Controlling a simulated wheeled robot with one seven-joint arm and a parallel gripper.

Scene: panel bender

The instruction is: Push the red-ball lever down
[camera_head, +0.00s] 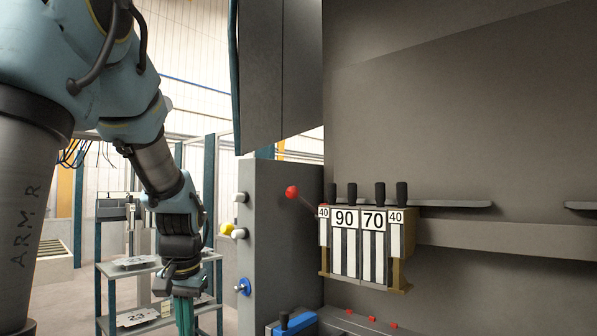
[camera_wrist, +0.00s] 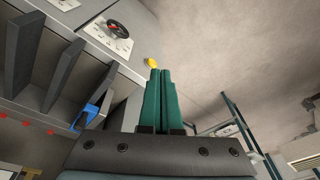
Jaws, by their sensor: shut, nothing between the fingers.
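The red ball (camera_head: 291,192) sits at the end of a thin lever rod that angles down to the right, toward the numbered block on the machine front. The lever is raised, with the ball at its upper end. My gripper (camera_head: 184,318) hangs at the lower left of the head view, left of and below the ball and well apart from it. In the wrist view its two green fingers (camera_wrist: 160,72) are together with nothing between them. I cannot make out the red ball in the wrist view.
The numbered block (camera_head: 345,240) with black handles is right of the ball. A grey post (camera_head: 270,270) carries a yellow knob (camera_head: 227,229) and a blue knob (camera_head: 243,287). A blue handle (camera_head: 290,324) is below. Shelving (camera_head: 112,300) stands behind my arm.

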